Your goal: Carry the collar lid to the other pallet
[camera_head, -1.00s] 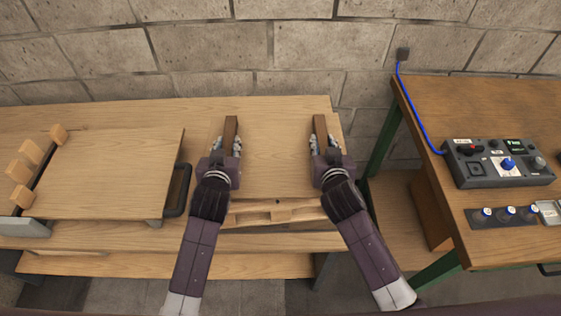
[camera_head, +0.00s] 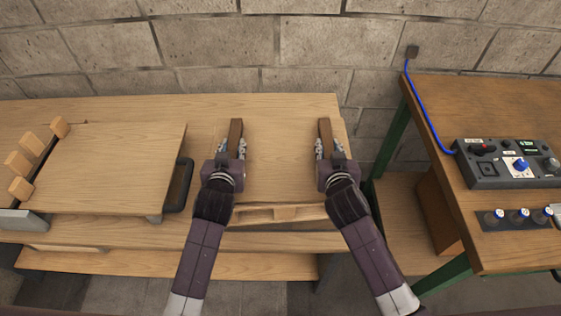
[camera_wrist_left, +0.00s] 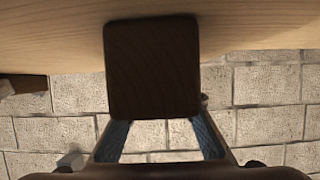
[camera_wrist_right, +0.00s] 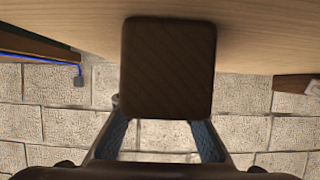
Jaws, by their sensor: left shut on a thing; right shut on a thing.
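The collar lid (camera_head: 280,165) is a flat light wood board with a dark wood handle on each side. My left gripper (camera_head: 236,150) is shut on the left handle (camera_head: 236,130), and its dark end fills the middle of the left wrist view (camera_wrist_left: 152,70). My right gripper (camera_head: 325,150) is shut on the right handle (camera_head: 323,128), which also shows in the right wrist view (camera_wrist_right: 168,70). A light wood pallet (camera_head: 285,213) shows under the lid's front edge. I cannot tell whether the lid touches anything below.
Another flat wood board (camera_head: 110,165) is at left, with several wood blocks (camera_head: 18,163) beside it and a dark loop-shaped part (camera_head: 180,185) at its right. A bench at right holds a control box (camera_head: 508,165) with a blue cable. A block wall (camera_head: 230,40) stands behind.

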